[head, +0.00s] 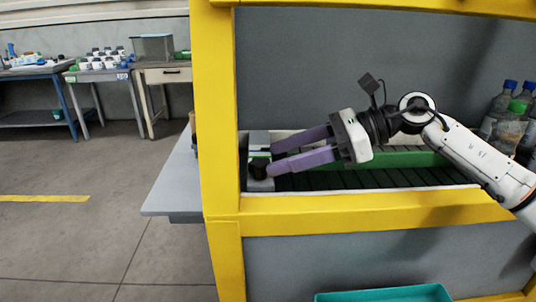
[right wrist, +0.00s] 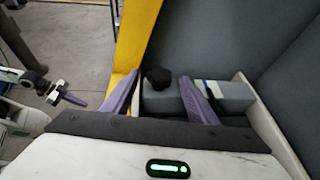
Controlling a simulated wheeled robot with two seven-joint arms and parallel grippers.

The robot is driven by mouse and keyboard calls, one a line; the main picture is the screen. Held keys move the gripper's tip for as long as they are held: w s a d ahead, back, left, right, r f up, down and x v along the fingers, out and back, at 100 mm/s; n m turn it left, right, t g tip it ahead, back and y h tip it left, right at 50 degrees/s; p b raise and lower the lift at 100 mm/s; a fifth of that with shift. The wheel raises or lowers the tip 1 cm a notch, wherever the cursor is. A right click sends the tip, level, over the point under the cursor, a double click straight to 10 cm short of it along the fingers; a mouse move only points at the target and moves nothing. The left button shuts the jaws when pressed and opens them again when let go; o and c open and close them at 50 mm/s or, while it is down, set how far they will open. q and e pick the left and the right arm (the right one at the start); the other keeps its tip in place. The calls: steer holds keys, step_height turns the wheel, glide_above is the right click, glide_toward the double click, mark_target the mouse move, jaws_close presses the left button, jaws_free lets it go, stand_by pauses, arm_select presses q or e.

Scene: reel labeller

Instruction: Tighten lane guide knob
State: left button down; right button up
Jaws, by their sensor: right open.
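The black knob (head: 257,168) sits on a grey block (head: 259,140) at the left end of the conveyor, just inside the yellow frame. My right gripper (head: 270,159) reaches in from the right, its purple fingers spread and pointing at the block. In the right wrist view the round knob (right wrist: 158,77) lies between the two open fingers, with a visible gap on each side. A green lane guide (head: 405,160) runs along the dark conveyor belt. My left gripper (right wrist: 66,93) shows small at the left of the right wrist view; its opening is unclear.
A yellow frame post (head: 221,120) stands just left of the knob, and a yellow beam (head: 370,210) runs below the belt. Bottles (head: 510,120) stand at the right. A teal tray (head: 385,294) lies low in front. Workbenches stand far left.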

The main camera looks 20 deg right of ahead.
mark_target(261, 161)
steer(key=x, duration=0.3)
steer(key=shift+w+a+f, duration=0.1)
steer(key=shift+a, duration=0.05)
arm_select(q)
steer(key=shift+w+a+r, duration=0.25)
steer(key=shift+w+r, duration=0.05)
steer(key=shift+w, duration=0.05)
arm_select(e)
steer(key=c, duration=1.1)
arm_select(q)
steer(key=shift+r, duration=0.1)
arm_select(e)
steer(key=shift+o, duration=0.2)
